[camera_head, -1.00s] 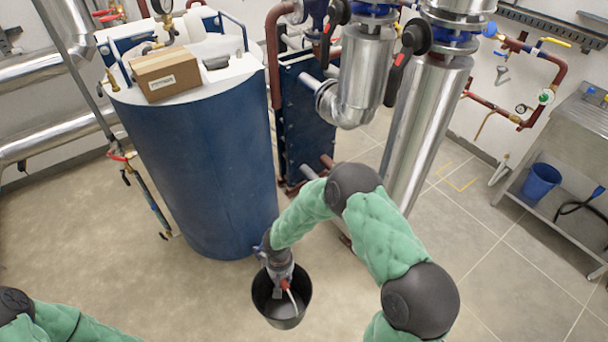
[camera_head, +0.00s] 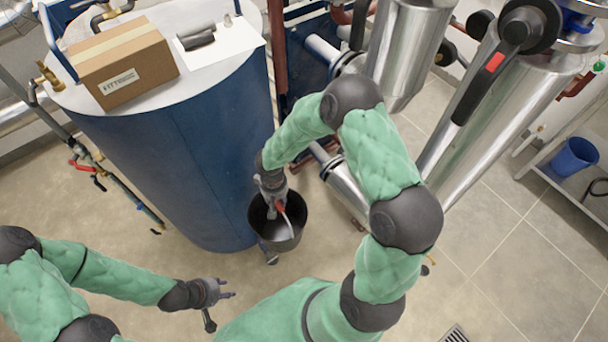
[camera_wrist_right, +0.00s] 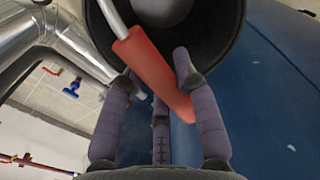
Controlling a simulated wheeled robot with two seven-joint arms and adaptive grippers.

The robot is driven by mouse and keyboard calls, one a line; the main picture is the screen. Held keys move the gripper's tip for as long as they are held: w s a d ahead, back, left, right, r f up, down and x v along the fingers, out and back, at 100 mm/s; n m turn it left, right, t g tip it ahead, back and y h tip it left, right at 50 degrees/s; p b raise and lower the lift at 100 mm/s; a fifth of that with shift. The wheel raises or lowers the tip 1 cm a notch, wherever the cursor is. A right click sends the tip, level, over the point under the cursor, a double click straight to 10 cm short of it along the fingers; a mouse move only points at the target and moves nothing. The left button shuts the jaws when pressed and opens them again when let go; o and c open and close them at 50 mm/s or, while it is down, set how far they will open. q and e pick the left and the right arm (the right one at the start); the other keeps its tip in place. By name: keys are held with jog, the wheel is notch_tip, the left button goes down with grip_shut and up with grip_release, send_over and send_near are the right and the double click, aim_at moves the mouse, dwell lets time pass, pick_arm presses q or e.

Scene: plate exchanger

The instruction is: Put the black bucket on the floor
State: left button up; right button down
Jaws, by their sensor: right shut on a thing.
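The black bucket (camera_head: 280,241) hangs from my right gripper (camera_head: 276,203) by its wire handle with a red grip, close to the blue tank's lower right side. In the right wrist view the red grip (camera_wrist_right: 150,70) lies between the fingers (camera_wrist_right: 160,105), and the bucket's dark opening (camera_wrist_right: 185,40) is beyond it. I cannot tell how far the bucket's base is from the floor (camera_head: 510,270). My left gripper (camera_head: 218,302) is empty, with its fingers spread, to the lower left of the bucket.
The blue tank (camera_head: 180,170) stands left of the bucket and carries a cardboard box (camera_head: 125,72). Silver pipes (camera_head: 500,110) stand to the right. A blue bucket (camera_head: 574,157) sits on a metal shelf at far right.

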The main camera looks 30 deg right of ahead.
jog(key=w+b, duration=0.2)
jog(key=shift+w+d+f+b, duration=0.1)
jog(key=shift+d+f+b, duration=0.1)
jog(key=shift+f+b, duration=0.1)
jog(key=b, duration=0.4)
jog(key=shift+w+a+r+b, duration=0.1)
jog(key=shift+w+r+b, duration=0.05)
jog(key=shift+w+b, duration=0.25)
jog(key=b, duration=0.3)
jog(key=shift+a, duration=0.25)
notch_tip(320, 180, up, 22)
jog(key=p, duration=2.1)
jog(key=shift+r+p, duration=0.15)
jog(key=shift+p, duration=0.25)
